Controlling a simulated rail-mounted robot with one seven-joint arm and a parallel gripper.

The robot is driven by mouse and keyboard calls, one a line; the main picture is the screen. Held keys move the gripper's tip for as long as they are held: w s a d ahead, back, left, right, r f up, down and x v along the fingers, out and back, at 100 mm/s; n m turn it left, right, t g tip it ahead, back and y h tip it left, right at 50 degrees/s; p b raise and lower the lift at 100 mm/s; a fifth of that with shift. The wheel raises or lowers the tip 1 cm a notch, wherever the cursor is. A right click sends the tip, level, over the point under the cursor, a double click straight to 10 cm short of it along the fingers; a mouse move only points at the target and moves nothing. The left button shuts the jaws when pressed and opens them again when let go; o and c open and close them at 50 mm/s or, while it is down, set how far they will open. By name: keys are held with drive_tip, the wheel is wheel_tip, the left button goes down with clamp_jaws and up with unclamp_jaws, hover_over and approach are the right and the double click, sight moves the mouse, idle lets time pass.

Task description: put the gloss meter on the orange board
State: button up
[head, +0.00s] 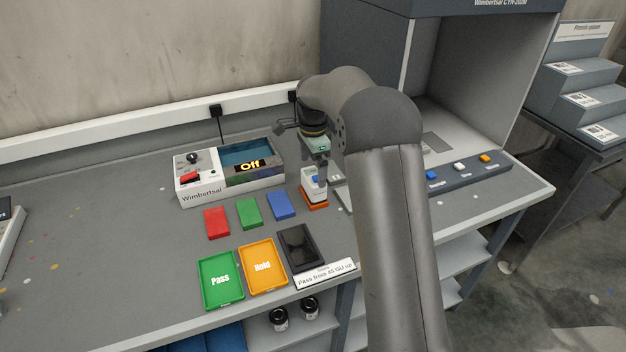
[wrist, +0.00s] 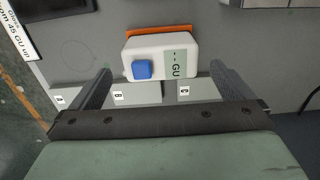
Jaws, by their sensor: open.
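The gloss meter (head: 313,188) is a small white block with a blue button, upright at the right end of the row of coloured boards. In the wrist view the gloss meter (wrist: 185,45) shows its blue button and a "GU" display. The orange board (head: 315,205) shows under its base, and as a strip along its far edge in the wrist view (wrist: 160,30). The meter appears to rest on the board; most of the board is hidden. My gripper (wrist: 160,70) is open, its fingers apart on either side of the meter's near edge, with no visible grip.
Red (head: 216,222), green (head: 249,213) and blue (head: 281,205) boards lie to the left. Pass (head: 221,280), Hold (head: 264,266) and black (head: 298,247) trays stand in front. The Wimbertsal box (head: 205,190) is behind. Lettered grey panels (wrist: 135,94) lie beside the meter.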

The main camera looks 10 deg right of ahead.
wheel_tip(320, 180, up, 6)
drive_tip(key=shift+f, duration=0.1)
drive_tip(key=s+r+n, duration=0.3)
drive_tip(key=s+n, duration=0.5)
drive_tip(key=s, duration=1.1)
drive_tip(key=s+f+n, duration=0.3)
drive_tip(key=s+n, duration=0.1)
drive_tip(key=s, duration=0.6)
drive_tip(key=s+f+n, duration=0.3)
drive_tip(key=s+n, duration=0.1)
drive_tip(key=s, duration=0.5)
drive_tip(key=shift+s+a+f+t, duration=0.15)
drive_tip(key=shift+s+f+t, duration=0.15)
drive_tip(key=shift+s+f, duration=0.1)
